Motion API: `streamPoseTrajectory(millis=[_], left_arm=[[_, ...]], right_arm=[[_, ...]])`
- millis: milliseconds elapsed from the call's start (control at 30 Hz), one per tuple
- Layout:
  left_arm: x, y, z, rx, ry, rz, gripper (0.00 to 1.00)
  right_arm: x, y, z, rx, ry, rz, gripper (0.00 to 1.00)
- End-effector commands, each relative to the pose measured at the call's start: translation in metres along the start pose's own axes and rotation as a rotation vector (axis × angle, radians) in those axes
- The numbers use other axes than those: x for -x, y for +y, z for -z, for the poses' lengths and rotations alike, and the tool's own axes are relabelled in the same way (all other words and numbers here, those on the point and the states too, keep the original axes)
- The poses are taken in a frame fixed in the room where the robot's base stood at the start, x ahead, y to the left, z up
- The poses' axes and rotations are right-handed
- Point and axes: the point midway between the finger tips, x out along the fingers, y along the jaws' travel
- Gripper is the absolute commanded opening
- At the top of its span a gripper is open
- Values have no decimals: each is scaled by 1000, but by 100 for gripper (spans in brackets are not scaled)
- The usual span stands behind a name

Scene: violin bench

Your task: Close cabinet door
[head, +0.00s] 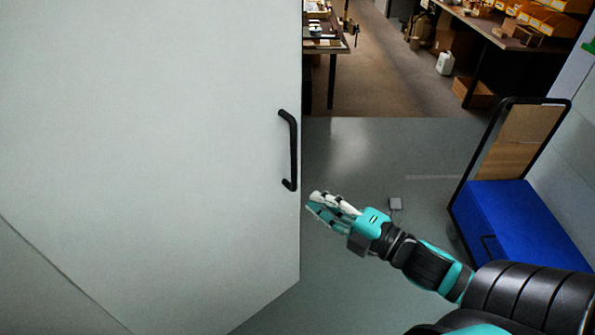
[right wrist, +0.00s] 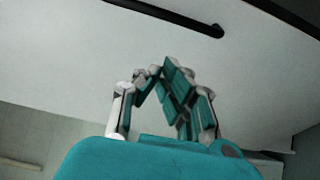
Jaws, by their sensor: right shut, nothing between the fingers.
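The cabinet door (head: 160,130) is a large pale panel filling the left of the head view, and its surface also fills much of the right wrist view (right wrist: 70,60). A black bar handle (head: 292,150) is fixed upright near its right edge. The handle also shows at the top of the right wrist view (right wrist: 175,15). My right gripper (head: 312,202) is shut and empty, just right of the door's edge and below the handle. In the right wrist view its fingers (right wrist: 160,75) are drawn together below the handle. I cannot tell whether they touch the door. My left gripper is not in view.
A cart with a blue deck (head: 520,225) and black frame stands at the right. Workbenches (head: 325,45) stand at the back, with a white jug (head: 445,63) on the floor. The floor between is open.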

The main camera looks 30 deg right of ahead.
Motion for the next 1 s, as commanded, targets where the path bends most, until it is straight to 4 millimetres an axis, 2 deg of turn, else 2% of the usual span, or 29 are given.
streamPoseTrajectory(millis=[33,333,500,700,1000], left_arm=[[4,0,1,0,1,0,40],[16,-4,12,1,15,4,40],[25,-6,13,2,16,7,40],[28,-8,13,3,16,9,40],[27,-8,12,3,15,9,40]], right_arm=[[-10,4,-1,2,0,-4,0],[-56,3,-1,0,-1,-2,0],[-73,2,-20,1,-2,2,0],[-81,0,-28,0,-1,1,0],[-82,-1,-29,-1,-1,2,0]])
